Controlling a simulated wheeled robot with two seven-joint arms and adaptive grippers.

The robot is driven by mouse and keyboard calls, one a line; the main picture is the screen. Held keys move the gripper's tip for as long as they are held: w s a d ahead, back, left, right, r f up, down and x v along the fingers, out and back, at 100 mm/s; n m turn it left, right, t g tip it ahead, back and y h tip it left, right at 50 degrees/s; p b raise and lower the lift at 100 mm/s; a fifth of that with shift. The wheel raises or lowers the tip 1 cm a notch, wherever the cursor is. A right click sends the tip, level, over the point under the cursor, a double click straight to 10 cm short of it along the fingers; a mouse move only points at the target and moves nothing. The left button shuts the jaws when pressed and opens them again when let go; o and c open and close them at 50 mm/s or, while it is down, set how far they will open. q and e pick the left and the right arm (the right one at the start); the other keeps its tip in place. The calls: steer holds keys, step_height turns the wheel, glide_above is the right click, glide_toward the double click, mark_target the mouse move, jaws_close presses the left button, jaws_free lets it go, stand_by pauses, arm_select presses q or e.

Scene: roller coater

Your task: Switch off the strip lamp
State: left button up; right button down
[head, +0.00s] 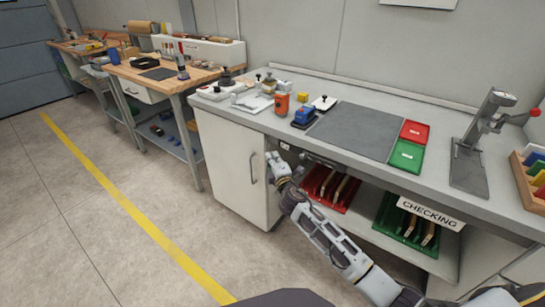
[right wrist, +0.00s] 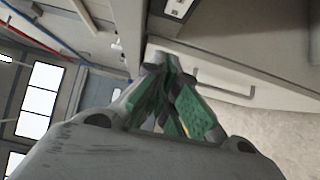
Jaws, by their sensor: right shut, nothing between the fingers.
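My right gripper (head: 271,158) is shut and empty. It is just below the front edge of the checking bench, beside the white cabinet door. A small pale plate with a dark part, which looks like a switch (head: 285,146), sits under the bench edge, slightly above and right of the fingertips. In the right wrist view, the plate with its dark part (right wrist: 178,8) shows at the top edge, apart from the closed green-padded fingers (right wrist: 160,65). Its switch position cannot be read. I cannot clearly make out the strip lamp. My left gripper is not in view.
The cabinet door handle (head: 253,168) is close to the gripper. A red tray (head: 322,202) and a green tray (head: 388,219) lie on the shelf under the bench (head: 265,124). The floor left of the cabinet is clear.

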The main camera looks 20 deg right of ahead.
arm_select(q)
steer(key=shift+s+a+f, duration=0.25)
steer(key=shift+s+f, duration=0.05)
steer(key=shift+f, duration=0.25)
arm_select(e)
steer(key=s+a, duration=0.2)
steer(key=s, duration=0.6)
steer(key=shift+w, duration=0.1)
